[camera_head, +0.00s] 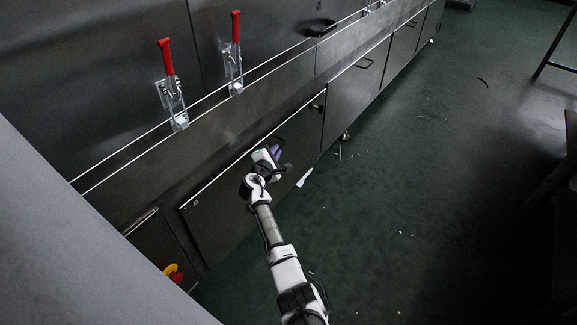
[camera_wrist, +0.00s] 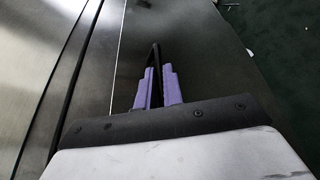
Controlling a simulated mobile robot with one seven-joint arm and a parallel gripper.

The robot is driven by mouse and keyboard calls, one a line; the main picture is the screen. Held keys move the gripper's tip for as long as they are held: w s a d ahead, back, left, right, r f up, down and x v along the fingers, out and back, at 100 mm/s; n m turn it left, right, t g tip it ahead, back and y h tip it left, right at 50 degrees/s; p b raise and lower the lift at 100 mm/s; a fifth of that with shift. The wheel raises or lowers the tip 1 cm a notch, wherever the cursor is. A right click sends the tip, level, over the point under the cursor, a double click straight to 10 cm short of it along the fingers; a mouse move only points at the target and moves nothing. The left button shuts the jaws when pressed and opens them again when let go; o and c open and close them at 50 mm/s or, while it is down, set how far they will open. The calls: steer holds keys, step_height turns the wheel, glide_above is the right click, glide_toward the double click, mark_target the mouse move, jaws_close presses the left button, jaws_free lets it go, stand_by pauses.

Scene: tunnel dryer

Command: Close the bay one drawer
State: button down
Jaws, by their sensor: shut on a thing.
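The drawer (camera_head: 225,205) is a dark metal front low on the long steel dryer, with a bright top edge running up to the right. Its front also shows in the wrist view (camera_wrist: 205,45), to the right of the bright edge line. My gripper (camera_head: 276,153) is at the upper part of this front. In the wrist view, its purple fingers (camera_wrist: 158,85) are shut on the black bar handle (camera_wrist: 155,54) of the drawer. A dark gap runs left of the bright edge in the wrist view. How far the drawer stands out is hard to tell.
Red-handled toggle clamps (camera_head: 167,60) (camera_head: 236,30) are fixed to the dryer above. More lower fronts (camera_head: 355,90) with handles continue to the upper right. A red and yellow knob (camera_head: 173,272) is at lower left. The green floor (camera_head: 430,200) is mostly open, with small scraps.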

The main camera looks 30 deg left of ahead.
steer(key=shift+w+a+r+b, duration=0.15)
steer(key=shift+a+b, duration=0.2)
steer(key=shift+a, duration=0.6)
steer(key=c, duration=1.5)
jaws_free()
steer(key=shift+a, duration=0.2)
steer(key=shift+c, duration=0.2)
steer(key=shift+d, duration=0.15)
